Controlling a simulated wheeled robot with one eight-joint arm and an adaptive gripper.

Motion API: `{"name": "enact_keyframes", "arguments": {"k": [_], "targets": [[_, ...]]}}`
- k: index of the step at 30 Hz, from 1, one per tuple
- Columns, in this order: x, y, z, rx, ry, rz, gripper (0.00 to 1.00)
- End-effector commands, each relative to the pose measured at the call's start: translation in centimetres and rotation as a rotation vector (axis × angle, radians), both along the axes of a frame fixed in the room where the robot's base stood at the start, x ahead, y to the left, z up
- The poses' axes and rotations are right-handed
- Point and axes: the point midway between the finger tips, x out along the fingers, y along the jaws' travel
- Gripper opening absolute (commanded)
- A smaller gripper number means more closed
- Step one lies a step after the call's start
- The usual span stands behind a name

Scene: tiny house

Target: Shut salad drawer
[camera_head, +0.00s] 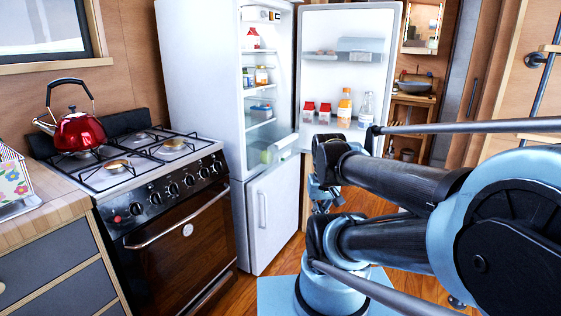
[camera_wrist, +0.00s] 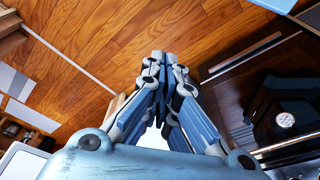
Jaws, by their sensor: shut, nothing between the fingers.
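The fridge (camera_head: 205,90) stands open in the head view, its door (camera_head: 325,85) swung out to the right. The salad drawer (camera_head: 284,146) is at the bottom of the fridge compartment. It looks pulled out past the shelves, with something green inside. My gripper (camera_head: 322,205) hangs in front of the fridge, to the right of and lower than the drawer, partly hidden by my arm. In the wrist view my gripper (camera_wrist: 163,60) has its fingers together and empty, over the wooden floor. The drawer cannot be made out in the wrist view.
The open door holds jars and bottles (camera_head: 345,105) on its lower shelf. A stove (camera_head: 165,205) with a red kettle (camera_head: 80,132) stands left of the fridge. The freezer door (camera_head: 272,210) below is closed. Wooden floor (camera_wrist: 110,45) shows free under my gripper.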

Motion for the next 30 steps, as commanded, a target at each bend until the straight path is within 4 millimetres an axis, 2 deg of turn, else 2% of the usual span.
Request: {"name": "enact_keyframes", "arguments": {"k": [1, 3, 8, 18, 30], "targets": [[-0.7, 0.0, 0.4, 0.003, -0.009, -0.006, 0.00], [-0.4, 0.2, 0.7, 0.016, -0.011, -0.032, 0.00], [1.8, 0.9, 2.2, 0.089, -0.008, -0.169, 0.00], [9.6, 2.4, 6.0, 0.327, 0.027, -0.628, 0.00], [20.4, 2.6, 8.4, 0.608, 0.138, -1.157, 0.00]]}}
